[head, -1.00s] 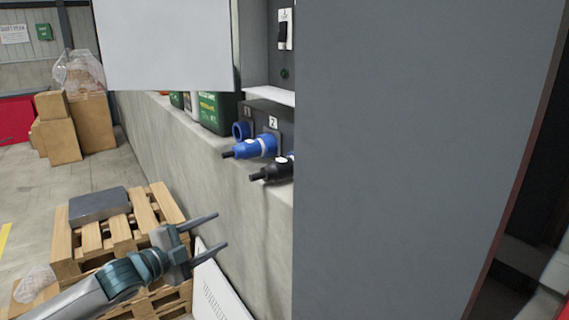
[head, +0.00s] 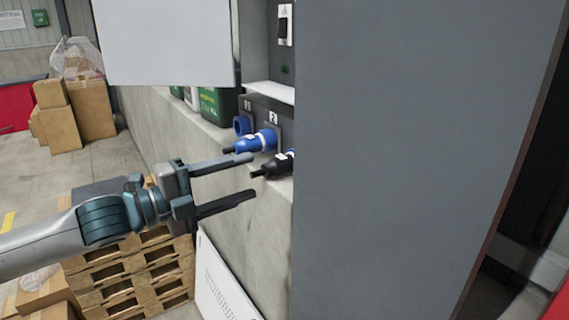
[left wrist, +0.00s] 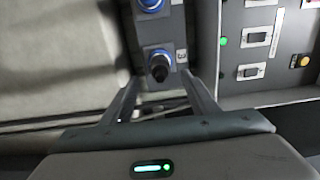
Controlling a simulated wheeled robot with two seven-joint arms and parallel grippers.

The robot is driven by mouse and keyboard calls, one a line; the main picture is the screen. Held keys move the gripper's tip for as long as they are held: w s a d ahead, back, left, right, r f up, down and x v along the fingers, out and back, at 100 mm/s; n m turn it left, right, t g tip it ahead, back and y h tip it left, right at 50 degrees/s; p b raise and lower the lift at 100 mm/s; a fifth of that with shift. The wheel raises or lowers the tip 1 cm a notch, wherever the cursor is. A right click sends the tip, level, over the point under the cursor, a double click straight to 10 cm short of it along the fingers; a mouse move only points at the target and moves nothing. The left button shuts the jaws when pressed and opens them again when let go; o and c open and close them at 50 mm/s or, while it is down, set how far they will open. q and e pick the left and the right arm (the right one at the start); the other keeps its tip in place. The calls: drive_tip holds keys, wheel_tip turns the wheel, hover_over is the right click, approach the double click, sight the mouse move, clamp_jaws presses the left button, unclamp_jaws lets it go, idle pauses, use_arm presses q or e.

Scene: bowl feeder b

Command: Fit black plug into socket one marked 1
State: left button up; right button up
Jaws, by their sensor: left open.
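The black plug (head: 274,167) points out from the box on the ledge, below the blue plug (head: 258,142); its inner end is hidden by the grey panel. In the left wrist view the black plug (left wrist: 159,68) stands in a blue-ringed socket (left wrist: 153,52). Socket one (head: 242,125), a blue ring under the mark 1, shows no plug in it. The blue plug sits at the mark 2. My left gripper (head: 252,176) is open and empty, its fingertips just short of the black plug, one higher and one lower. My right gripper is not in view.
A large grey panel (head: 400,150) blocks the right side. A white panel (head: 165,40) hangs at upper left. Green canisters (head: 217,105) stand on the concrete ledge (head: 160,130). Pallets (head: 135,270) and a white board (head: 222,285) are below. A switch panel (left wrist: 262,45) lies right in the wrist view.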

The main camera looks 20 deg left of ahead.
sight(278, 167)
use_arm(q)
drive_tip(key=shift+w+r, duration=0.1)
drive_tip(key=shift+w, duration=0.2)
drive_tip(key=shift+w+d+p, duration=0.1)
drive_tip(key=shift+d+p, duration=0.05)
drive_tip(key=shift+p, duration=0.2)
drive_tip(key=shift+p+x, duration=0.45)
drive_tip(key=shift+x, duration=0.3)
drive_tip(key=shift+w+d+r+p, duration=0.15)
drive_tip(key=shift+w+p, duration=0.1)
drive_tip(key=shift+p, duration=0.1)
drive_tip(key=shift+w+d+p, duration=0.35)
drive_tip(key=shift+w+p, duration=0.25)
drive_tip(key=shift+p, duration=0.15)
drive_tip(key=p+x, duration=0.2)
drive_tip(key=shift+w+d, duration=0.2)
drive_tip(key=shift+w, duration=0.05)
drive_tip(key=shift+f+p+x, duration=0.25)
drive_tip(key=shift+p+x, duration=0.35)
drive_tip(key=shift+x, duration=0.45)
